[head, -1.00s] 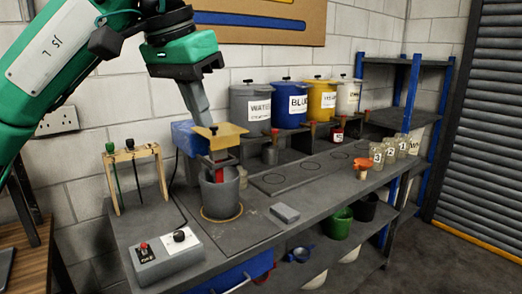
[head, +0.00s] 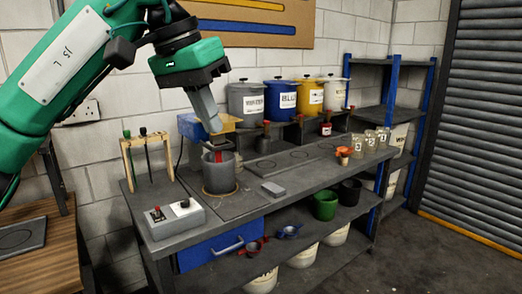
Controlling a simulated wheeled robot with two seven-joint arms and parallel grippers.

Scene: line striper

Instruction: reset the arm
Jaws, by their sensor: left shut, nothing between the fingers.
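My left arm, green and black, comes in from the upper left. Its gripper (head: 216,130) points down with its grey fingers shut and empty. The fingertips overlap the top of the mixer, in front of its yellow head plate (head: 228,122) and above the grey pot (head: 219,177). I cannot tell whether they touch it. The mixer's blue housing (head: 190,127) shows behind the fingers. Something red shows in the pot's mouth. My right gripper is not in view.
A control box (head: 175,219) with a red button and a wooden rack (head: 130,171) stand at the bench's left. Labelled tubs (head: 246,101) stand on a riser behind. A grey block (head: 273,190) and several small jars (head: 371,140) are on the bench. Floor at right is clear.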

